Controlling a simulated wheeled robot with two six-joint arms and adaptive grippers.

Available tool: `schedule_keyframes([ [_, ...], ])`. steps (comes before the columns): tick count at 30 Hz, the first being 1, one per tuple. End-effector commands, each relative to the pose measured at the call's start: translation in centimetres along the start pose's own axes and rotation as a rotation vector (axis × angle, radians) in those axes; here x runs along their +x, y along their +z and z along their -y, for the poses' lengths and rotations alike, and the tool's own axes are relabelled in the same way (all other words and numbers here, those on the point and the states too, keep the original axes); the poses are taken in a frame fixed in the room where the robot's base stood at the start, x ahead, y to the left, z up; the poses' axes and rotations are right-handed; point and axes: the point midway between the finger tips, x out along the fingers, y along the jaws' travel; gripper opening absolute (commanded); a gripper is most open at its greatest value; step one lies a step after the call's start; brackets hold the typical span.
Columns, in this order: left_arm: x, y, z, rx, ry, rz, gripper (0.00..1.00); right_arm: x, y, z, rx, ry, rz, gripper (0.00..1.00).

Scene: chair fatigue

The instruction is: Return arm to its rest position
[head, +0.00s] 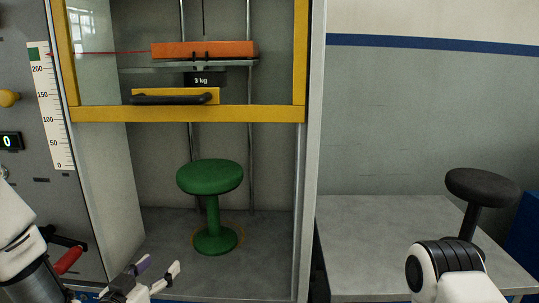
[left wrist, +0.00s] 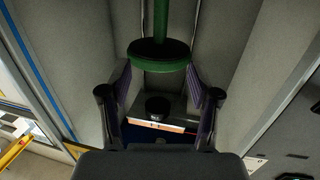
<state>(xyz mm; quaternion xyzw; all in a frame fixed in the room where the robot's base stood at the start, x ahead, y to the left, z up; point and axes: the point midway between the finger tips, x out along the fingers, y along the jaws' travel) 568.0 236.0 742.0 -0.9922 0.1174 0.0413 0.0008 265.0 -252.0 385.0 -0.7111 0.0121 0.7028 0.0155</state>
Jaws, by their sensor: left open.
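My left gripper (head: 160,268) is at the bottom of the head view, in front of the test cabinet and below the green stool (head: 210,178). Its two fingers are spread and nothing is between them. In the left wrist view the left gripper (left wrist: 158,82) is also open, with the green stool (left wrist: 160,54) appearing upside down beyond the fingertips, apart from them. The stool stands upright on the cabinet floor. My right arm shows at the lower right of the head view; its gripper is out of the picture.
A yellow-framed clear guard (head: 185,114) with a black handle is raised above the stool. An orange weight (head: 205,49) sits above a 3 kg label. A red-handled lever (head: 68,261) is at the left. A black stool (head: 482,187) stands on the grey table (head: 375,235).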

Motion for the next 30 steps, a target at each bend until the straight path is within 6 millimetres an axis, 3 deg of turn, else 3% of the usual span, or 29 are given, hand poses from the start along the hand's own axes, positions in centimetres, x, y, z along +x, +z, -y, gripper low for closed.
schedule_keyframes([
  [8, -0.8, 7.4, -1.0, -0.014, 0.016, 0.148, 0.62, 0.1, 0.0, 0.0, 0.0, 0.0, -0.001, 0.4],
  [14, -2.9, 15.3, -2.0, -0.03, 0.014, 0.338, 0.62, 0.1, 0.0, 0.0, 0.0, 0.0, -0.001, 0.4],
  [17, -5.2, 20.4, -2.6, -0.045, 0.007, 0.481, 0.62, 0.1, 0.0, 0.0, 0.0, 0.0, -0.001, 0.4],
  [21, -10.5, 28.6, -3.6, -0.076, -0.015, 0.755, 0.62, 0.1, 0.0, 0.0, 0.0, 0.0, -0.001, 0.4],
  [24, -15.1, 33.1, -4.3, -0.1, -0.04, 0.955, 0.62, 0.1, 0.0, 0.0, 0.0, 0.0, -0.001, 0.4],
  [27, -19.6, 36.3, -4.8, -0.126, -0.076, 1.139, 0.62, 0.0, 0.0, 0.0, 0.0, 0.0, -0.001, 0.4],
  [30, -24.1, 37.9, -4.9, -0.167, -0.144, 1.332, 0.62, 0.0, 0.0, 0.0, 0.0, 0.0, -0.001, 0.4],
])
